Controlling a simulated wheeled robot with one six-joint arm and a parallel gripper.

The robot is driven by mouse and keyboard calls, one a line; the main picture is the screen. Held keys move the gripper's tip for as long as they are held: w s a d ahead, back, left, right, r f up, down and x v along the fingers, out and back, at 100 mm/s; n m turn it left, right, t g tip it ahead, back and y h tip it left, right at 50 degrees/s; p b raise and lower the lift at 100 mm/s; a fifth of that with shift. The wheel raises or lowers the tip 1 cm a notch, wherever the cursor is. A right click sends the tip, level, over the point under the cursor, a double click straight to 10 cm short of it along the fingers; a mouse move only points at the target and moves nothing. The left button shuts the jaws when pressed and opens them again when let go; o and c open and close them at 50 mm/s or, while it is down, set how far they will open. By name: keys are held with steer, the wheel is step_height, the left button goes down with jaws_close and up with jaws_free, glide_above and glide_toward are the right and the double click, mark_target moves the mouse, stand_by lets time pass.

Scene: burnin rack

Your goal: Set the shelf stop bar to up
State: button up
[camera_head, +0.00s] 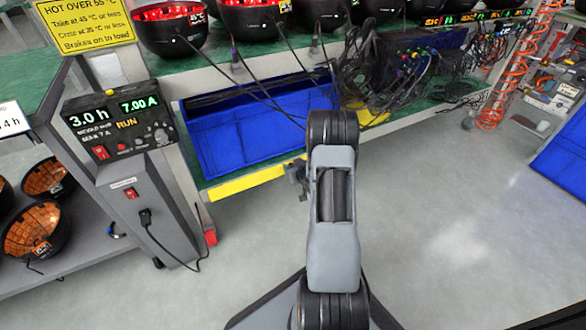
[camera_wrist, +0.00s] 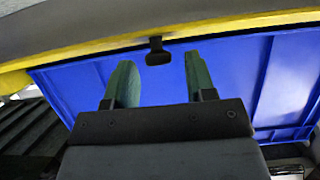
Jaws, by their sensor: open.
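The stop bar (camera_head: 247,182) is yellow. It runs along the front of the shelf, at or just below the front edge of the blue bin. Its right part is hidden behind my arm. In the wrist view the yellow bar (camera_wrist: 200,30) crosses the top of the picture. A small black tab (camera_wrist: 158,52) sticks out from it. My gripper (camera_wrist: 157,82) is open and empty, with its two green fingers apart. The tab lies beyond the fingertips, between them in the picture; I see no contact. In the head view my arm hides the fingers.
A blue bin (camera_head: 240,138) lies on the shelf behind the bar. A grey post with a control box (camera_head: 125,125) stands to the left. Cables (camera_head: 400,75) hang from the bench above. The floor (camera_head: 450,220) to the right is clear, up to another blue bin (camera_head: 565,150).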

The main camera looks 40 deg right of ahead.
steer(key=shift+w, duration=0.1)
steer(key=c, duration=0.9)
steer(key=shift+o, duration=0.2)
stand_by(1.4)
steer(key=o, duration=0.9)
steer(key=shift+c, duration=0.2)
steer(key=shift+r, duration=0.1)
steer(key=p+v, duration=0.5)
steer(key=v, duration=0.8)
steer(key=shift+s, duration=0.35)
